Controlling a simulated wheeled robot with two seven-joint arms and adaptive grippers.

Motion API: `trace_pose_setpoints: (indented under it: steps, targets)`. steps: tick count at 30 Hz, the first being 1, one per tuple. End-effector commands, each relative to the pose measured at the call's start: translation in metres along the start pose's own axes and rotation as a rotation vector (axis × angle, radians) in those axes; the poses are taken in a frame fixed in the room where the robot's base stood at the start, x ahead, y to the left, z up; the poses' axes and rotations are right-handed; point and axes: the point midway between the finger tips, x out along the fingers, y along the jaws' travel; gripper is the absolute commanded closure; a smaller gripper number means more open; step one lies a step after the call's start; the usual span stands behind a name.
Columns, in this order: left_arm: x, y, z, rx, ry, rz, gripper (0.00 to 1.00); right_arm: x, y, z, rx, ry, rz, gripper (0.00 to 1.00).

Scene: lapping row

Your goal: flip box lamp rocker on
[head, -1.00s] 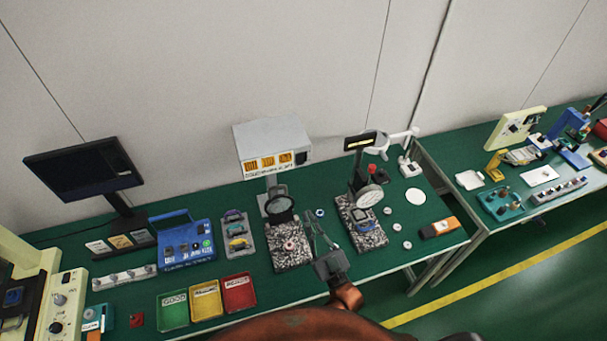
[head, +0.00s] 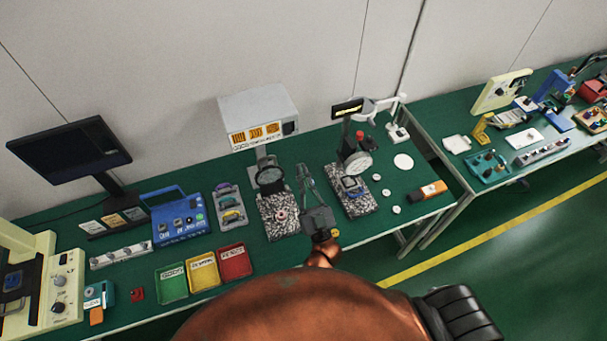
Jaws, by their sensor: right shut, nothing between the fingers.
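The box lamp (head: 232,108) is a pale grey box on a post at the back of the left bench, with orange panels on its front. A small dark patch, apparently the rocker (head: 288,128), sits at the right end of that front; which way it is tipped is too small to tell. My right gripper (head: 304,172) is shut and empty, fingers pointing toward the wall. In the picture it is below and right of the rocker, between two speckled plates, apart from the lamp. My left gripper is not in view.
A round magnifier (head: 270,177) hangs under the lamp over a speckled plate (head: 281,226). Right of my gripper stands a dial gauge (head: 357,161) on a second speckled plate (head: 356,206). A blue case (head: 180,218) and coloured trays (head: 203,271) lie to the left.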

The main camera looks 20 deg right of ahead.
Motion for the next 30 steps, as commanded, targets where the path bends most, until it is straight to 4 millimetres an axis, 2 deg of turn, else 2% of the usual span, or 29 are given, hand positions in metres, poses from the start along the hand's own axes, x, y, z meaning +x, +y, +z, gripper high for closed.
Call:
trace_pose_setpoints:
  steps: [1,8,12,18,30]
  targets:
    - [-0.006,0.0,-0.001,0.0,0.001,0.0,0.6,0.014,-0.001,-0.004,0.001,0.004,0.0,1.0]
    - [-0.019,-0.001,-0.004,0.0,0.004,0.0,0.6,0.061,-0.001,-0.003,0.002,0.003,-0.001,1.0]
    - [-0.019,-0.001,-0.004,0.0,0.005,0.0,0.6,0.075,-0.001,0.014,-0.001,0.0,-0.002,1.0]
    - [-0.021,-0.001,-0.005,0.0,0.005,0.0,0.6,0.086,0.0,0.026,0.001,0.0,-0.001,1.0]
    - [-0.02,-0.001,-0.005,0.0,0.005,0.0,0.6,0.087,0.0,0.029,0.001,0.0,0.0,1.0]
